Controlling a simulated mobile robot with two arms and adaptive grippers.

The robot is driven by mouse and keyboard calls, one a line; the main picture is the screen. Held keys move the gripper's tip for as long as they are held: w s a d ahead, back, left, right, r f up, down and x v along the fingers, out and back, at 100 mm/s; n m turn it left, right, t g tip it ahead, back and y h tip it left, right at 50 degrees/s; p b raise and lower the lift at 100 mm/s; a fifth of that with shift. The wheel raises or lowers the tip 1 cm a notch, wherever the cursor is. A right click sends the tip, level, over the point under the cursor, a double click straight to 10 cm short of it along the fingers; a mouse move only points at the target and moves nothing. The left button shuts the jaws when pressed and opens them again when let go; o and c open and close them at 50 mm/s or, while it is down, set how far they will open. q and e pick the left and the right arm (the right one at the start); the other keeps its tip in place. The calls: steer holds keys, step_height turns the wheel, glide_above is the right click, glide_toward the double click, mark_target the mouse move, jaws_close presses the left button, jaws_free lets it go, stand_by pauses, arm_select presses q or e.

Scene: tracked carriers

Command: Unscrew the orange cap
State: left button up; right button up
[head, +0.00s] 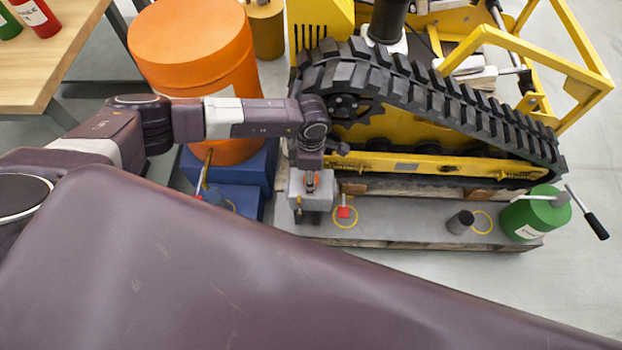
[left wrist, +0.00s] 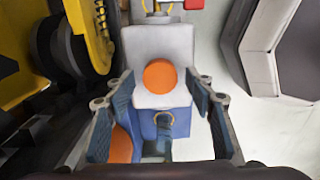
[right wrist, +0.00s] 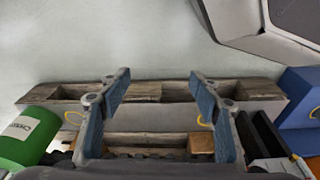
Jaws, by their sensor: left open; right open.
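The orange cap (left wrist: 160,76) is a round disc on a pale grey block-shaped container (left wrist: 155,45) in the left wrist view. My left gripper (left wrist: 158,82) is open, with a fingertip on either side of the cap in the picture; I cannot tell whether they touch it. In the head view the grey container (head: 297,186) stands on the pallet end beneath my left gripper, and the cap is mostly hidden. My right gripper (right wrist: 160,84) is open and empty above the pallet edge; it is hidden in the head view.
A yellow tracked carrier (head: 420,160) stands behind the pallet (head: 390,222). A red-topped piece (head: 345,212), a dark cylinder (head: 461,222) and a green can (head: 535,214) stand along it. A large orange drum (head: 195,50) rises behind blue boxes (head: 230,165). My purple link covers the foreground.

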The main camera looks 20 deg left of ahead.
arm_select(q)
steer(key=c, duration=1)
steer(key=n+p, duration=0.2)
steer(key=n, duration=0.3)
steer(key=shift+r, duration=0.15)
steer(key=n+p, duration=0.1)
steer(key=n, duration=0.1)
steer(key=n+p, duration=0.1)
steer(key=n, duration=0.1)
steer(key=shift+f+n, duration=0.2)
steer(key=shift+n, duration=0.2)
arm_select(e)
steer(key=s+d+f, duration=0.1)
steer(key=s+f, duration=0.8)
steer(key=shift+s+d+f+g, duration=0.2)
steer(key=shift+f+g, duration=0.1)
steer(key=shift+g, duration=0.1)
